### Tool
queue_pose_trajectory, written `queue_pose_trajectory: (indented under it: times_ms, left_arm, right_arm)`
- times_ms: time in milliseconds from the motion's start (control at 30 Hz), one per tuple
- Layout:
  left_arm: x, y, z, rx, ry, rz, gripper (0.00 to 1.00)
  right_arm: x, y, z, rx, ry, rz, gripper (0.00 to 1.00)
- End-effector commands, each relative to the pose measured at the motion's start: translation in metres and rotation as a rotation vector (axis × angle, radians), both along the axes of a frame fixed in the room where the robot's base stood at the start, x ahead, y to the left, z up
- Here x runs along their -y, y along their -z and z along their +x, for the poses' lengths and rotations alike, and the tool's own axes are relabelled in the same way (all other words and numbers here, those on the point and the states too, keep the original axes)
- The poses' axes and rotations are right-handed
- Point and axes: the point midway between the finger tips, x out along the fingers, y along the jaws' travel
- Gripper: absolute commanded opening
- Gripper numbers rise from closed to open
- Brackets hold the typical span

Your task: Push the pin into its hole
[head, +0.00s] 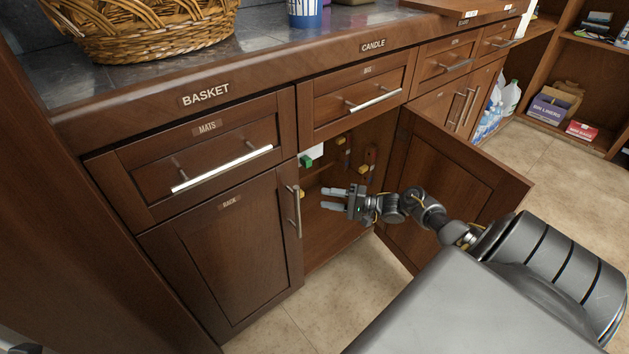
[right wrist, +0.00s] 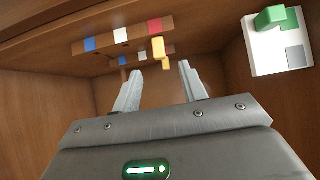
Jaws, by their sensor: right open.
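A yellow pin (right wrist: 158,48) sticks out from a wooden strip (right wrist: 106,41) with blue, white and red patches inside the open cabinet. A second, similar strip (right wrist: 141,58) and another yellow piece (right wrist: 166,64) show just below it. I cannot tell how deep the pin sits, and its hole is hidden. My right gripper (head: 322,198) is in the cabinet opening, fingers apart and empty. In the right wrist view its fingertips (right wrist: 160,70) lie either side of and below the pin in the picture, apart from it.
A white plate (right wrist: 291,37) with a green block (right wrist: 270,17) is on the cabinet wall. The closed rack door (head: 225,255) is left of the opening. A wicker basket (head: 150,30) stands on the counter.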

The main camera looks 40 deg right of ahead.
Motion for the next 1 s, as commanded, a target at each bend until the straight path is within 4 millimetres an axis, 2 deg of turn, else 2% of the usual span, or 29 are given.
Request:
queue_pose_trajectory:
  times_ms: [100, 300, 1000]
  left_arm:
    - [0.0, -0.004, 0.0, 0.0, 0.0, 0.0, 0.36]
    - [0.0, -0.006, 0.0, 0.0, 0.0, 0.0, 0.36]
    - [0.0, -0.006, 0.0, 0.0, 0.0, 0.0, 0.36]
  right_arm:
    - [0.012, -0.001, -0.014, -0.001, 0.001, -0.002, 0.43]
    - [0.019, 0.0, -0.025, 0.0, 0.0, 0.0, 0.43]
    - [0.02, 0.0, -0.026, 0.001, 0.0, 0.0, 0.43]
